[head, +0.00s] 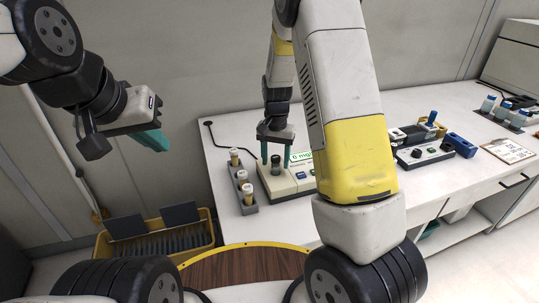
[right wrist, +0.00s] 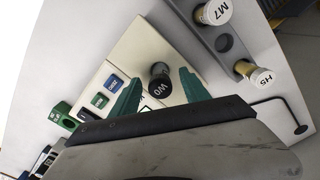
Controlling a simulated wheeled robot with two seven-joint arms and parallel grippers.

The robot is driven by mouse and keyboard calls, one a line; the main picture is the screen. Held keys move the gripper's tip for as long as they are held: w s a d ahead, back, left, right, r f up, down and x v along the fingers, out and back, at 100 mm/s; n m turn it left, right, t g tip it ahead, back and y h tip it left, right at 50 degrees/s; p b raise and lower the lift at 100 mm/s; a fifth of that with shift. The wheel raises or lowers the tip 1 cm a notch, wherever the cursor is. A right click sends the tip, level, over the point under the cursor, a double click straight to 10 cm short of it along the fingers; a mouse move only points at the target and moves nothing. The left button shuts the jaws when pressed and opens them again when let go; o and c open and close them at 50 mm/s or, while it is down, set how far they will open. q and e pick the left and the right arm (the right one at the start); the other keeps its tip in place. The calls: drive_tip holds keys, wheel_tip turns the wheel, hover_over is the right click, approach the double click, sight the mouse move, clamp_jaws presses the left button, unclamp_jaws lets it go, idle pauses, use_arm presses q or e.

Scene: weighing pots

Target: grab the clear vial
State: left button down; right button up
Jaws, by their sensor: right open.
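A black-capped vial marked W0 (right wrist: 160,82) stands on the scale (right wrist: 140,55) in the right wrist view. Its body is mostly hidden under the cap, so I cannot tell if its glass is clear. My right gripper (right wrist: 160,95) is open, with one teal finger on each side of this vial and gaps showing. In the head view the right gripper (head: 275,157) points down over the scale (head: 290,180), and the dark vial cap (head: 275,160) shows between its fingers. My left gripper (head: 152,140) is up at the left, away from the table; its finger gap is not clear.
A grey rack (head: 250,208) with several white-capped vials stands left of the scale; caps M7 (right wrist: 215,12) and H5 (right wrist: 261,77) show near an empty hole. A yellow bin (head: 155,245) is below left.

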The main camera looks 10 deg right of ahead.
clamp_jaws()
drive_tip(key=shift+r, duration=0.15)
